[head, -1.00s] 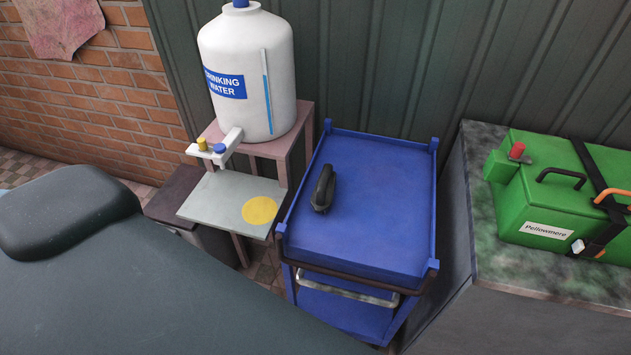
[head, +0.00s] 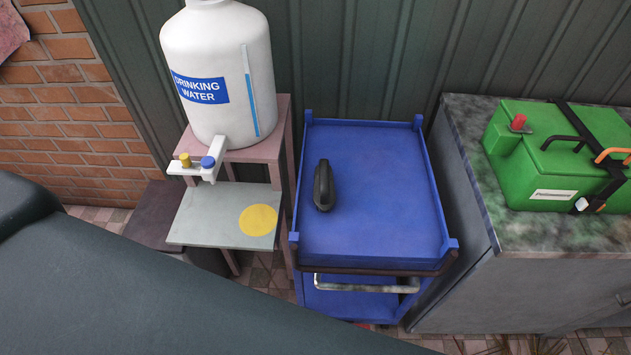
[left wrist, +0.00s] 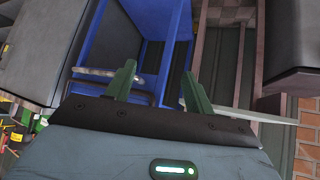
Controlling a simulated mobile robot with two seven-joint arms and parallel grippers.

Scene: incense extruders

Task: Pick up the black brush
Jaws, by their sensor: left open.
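The black brush (head: 324,186) lies on the top of the blue cart (head: 385,215), left of the middle, its long side running front to back. My left gripper (left wrist: 160,88) shows in the left wrist view with its two green fingers apart and nothing between them. In that view the blue cart (left wrist: 142,18) is beyond the fingers, and the brush cannot be made out. The large dark grey shape at the lower left of the head view is my own arm. My right gripper is in neither view.
A white water container (head: 218,75) stands on a pink stand left of the cart, with a grey shelf (head: 205,222) below its taps. A green box (head: 550,160) sits on the stone-topped cabinet (head: 480,220) at right. A metal handle (head: 365,284) crosses the cart's front.

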